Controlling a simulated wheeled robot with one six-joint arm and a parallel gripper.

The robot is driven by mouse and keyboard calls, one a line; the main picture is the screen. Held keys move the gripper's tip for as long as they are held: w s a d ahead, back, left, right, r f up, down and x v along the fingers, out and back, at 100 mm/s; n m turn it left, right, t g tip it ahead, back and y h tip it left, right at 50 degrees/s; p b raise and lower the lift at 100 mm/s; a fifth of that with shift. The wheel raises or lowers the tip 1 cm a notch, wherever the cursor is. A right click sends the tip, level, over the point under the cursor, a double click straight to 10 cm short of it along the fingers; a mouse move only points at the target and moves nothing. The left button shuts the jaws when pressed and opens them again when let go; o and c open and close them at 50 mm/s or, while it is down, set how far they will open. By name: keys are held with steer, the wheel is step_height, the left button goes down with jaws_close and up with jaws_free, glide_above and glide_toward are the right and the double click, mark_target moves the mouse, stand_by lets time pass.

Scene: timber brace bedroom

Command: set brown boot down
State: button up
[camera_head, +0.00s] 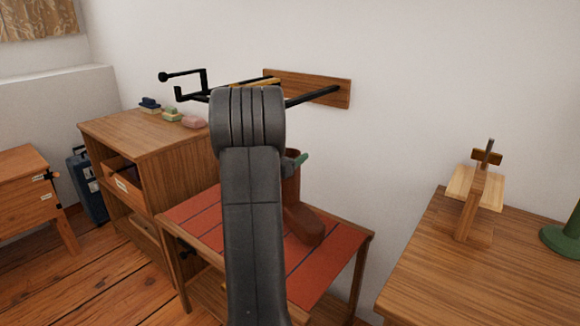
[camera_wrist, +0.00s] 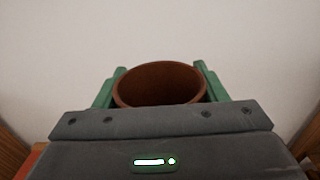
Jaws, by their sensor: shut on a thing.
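The brown boot (camera_head: 305,222) is upright over the red striped top (camera_head: 330,264) of a low wooden bench, with its toe toward the lower right. I cannot tell if its sole touches the top. My arm hides part of the boot in the head view. My gripper (camera_wrist: 160,69) is shut on the boot's shaft, with a green finger on each side of its round opening (camera_wrist: 160,84) in the wrist view. One green fingertip also shows beside the shaft in the head view.
A wooden shelf unit (camera_head: 115,137) with small coloured blocks stands left of the bench. A wall rack (camera_head: 330,91) with black pegs is above it. A wooden table (camera_head: 480,270) with a wooden stand (camera_head: 474,195) and a green object (camera_head: 565,238) is at the right.

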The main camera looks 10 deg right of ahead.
steer(key=shift+f, duration=0.95)
steer(key=shift+f+b, duration=0.2)
steer(key=shift+b, duration=0.15)
steer(key=o, duration=1.6)
steer(key=shift+o, duration=0.2)
steer(key=shift+r, duration=0.1)
steer(key=p+v, duration=0.2)
steer(key=v, duration=1)
steer(key=shift+r+p, duration=0.15)
steer(key=shift+p, duration=0.15)
